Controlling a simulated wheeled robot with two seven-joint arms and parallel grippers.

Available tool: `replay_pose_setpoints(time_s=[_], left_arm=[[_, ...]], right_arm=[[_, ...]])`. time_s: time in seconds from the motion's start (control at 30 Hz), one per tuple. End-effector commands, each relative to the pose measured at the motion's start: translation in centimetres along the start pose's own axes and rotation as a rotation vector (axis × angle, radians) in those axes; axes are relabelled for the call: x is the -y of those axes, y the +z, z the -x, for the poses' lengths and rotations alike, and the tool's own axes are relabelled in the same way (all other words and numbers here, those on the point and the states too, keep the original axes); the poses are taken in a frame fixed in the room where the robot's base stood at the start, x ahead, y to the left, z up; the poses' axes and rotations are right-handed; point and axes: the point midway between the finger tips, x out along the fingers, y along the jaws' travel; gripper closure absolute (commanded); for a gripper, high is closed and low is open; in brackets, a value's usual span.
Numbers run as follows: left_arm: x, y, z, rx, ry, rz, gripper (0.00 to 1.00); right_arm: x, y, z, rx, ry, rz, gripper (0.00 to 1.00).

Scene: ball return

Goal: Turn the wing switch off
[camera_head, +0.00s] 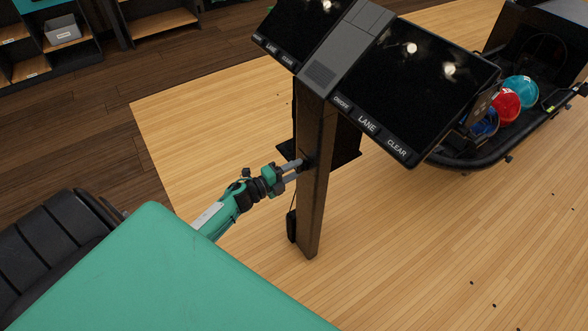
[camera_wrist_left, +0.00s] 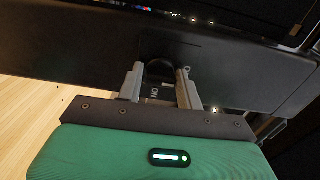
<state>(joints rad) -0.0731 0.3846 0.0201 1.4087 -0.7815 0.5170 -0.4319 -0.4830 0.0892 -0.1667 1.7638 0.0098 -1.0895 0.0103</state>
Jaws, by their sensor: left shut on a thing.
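The wing switch (camera_wrist_left: 159,70) is a dark, rounded knob on the dark side of the console post (camera_head: 314,190), seen in the left wrist view between my fingertips. Small white letters, apparently ON seen upside down, are just below it. My left gripper (camera_head: 297,170) reaches the post from the left, below the screens. In the left wrist view my left gripper (camera_wrist_left: 160,85) has one finger on each side of the switch and is shut on it. In the head view the switch is mostly hidden by the fingertips. My right gripper is not in view.
Two black screens, the right one (camera_head: 410,85) with LANE and CLEAR labels, overhang the post. A ball return (camera_head: 470,163) with red, teal and blue balls stands at the right. Shelves (camera_head: 90,40) are at the back left.

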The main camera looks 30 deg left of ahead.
Motion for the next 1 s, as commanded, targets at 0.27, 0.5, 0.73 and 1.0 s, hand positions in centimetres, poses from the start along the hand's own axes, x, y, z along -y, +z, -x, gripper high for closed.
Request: replay_pose_setpoints(time_s=[0.27,0.5,0.73,1.0], left_arm=[[0.0,0.1,0.0,0.002,0.001,0.002,0.56],[0.0,0.0,0.0,0.001,0.0,0.001,0.42],[-0.1,0.0,0.6,0.001,0.001,0.001,0.42],[-0.2,0.0,5.0,0.001,0.003,0.0,0.42]], right_arm=[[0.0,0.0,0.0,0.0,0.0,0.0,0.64],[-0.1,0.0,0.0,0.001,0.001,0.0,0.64],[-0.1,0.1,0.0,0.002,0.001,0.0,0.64],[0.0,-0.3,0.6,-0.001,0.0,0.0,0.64]])
